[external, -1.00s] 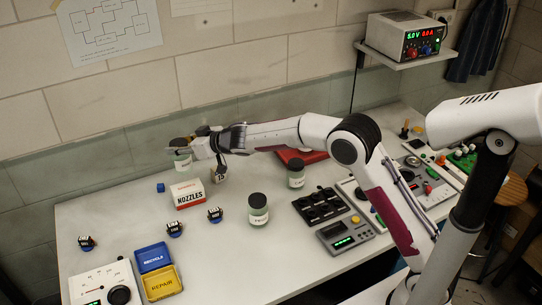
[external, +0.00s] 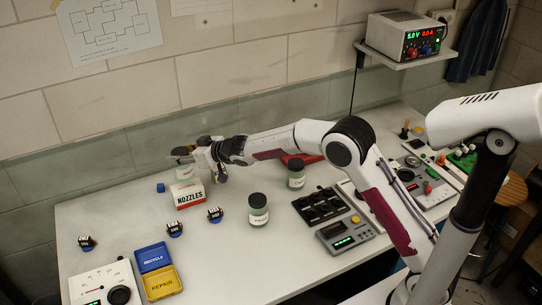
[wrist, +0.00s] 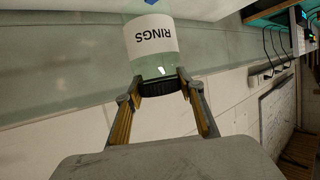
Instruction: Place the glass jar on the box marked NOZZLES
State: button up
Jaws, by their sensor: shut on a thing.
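My gripper (external: 184,152) is shut on the dark lid of a glass jar (wrist: 150,42) and holds it from above. The jar is pale green with a white label reading RINGS, upside down in the wrist view. In the external view the jar (external: 184,170) shows just over the white and red box marked NOZZLES (external: 188,195). I cannot tell whether its base touches the box top. In the wrist view my gripper (wrist: 162,88) has a finger on each side of the lid.
Two other dark-lidded jars stand on the bench, one in the middle (external: 258,212) and one farther back (external: 296,177). A blue cube (external: 160,187) lies left of the box. Small dark labelled objects (external: 175,229) stand in front, near blue (external: 153,257) and yellow (external: 162,283) bins.

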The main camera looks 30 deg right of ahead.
jog(key=shift+f, duration=2)
jog(key=o, duration=1.6)
jog(key=shift+f, duration=0.15)
jog(key=shift+c, duration=0.2)
jog(key=shift+r, duration=0.2)
jog(key=shift+s+d+r, duration=0.1)
jog(key=shift+s+d, duration=0.05)
jog(key=v, duration=1.1)
jog(key=shift+s+d, duration=0.25)
